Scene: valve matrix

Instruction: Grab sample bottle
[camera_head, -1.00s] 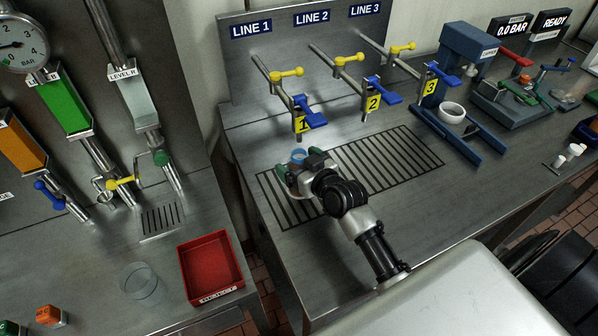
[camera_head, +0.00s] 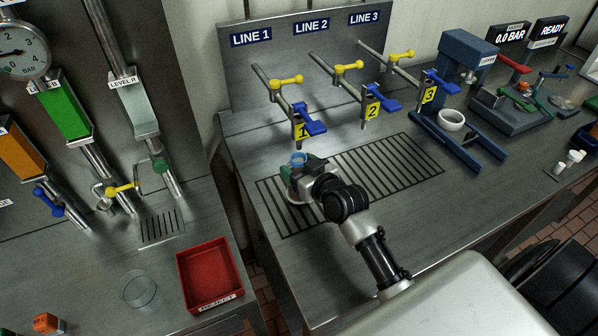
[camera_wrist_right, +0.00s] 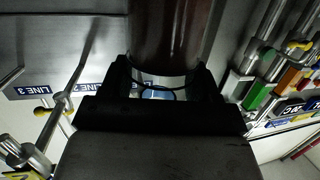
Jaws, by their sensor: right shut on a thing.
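The gripper and wrist hide most of the bottle's body. In the right wrist view, a pale, see-through part of the bottle (camera_wrist_right: 160,82) shows between the dark fingers of my right gripper (camera_wrist_right: 160,90). My left gripper is not in view.
Three pipes with yellow and blue valve handles stand behind the gripper; the line 1 blue handle (camera_head: 310,127) is closest. A slotted drain grate (camera_head: 390,165) lies to its right. A red tray (camera_head: 208,275) and a clear beaker (camera_head: 139,289) stand on the left bench.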

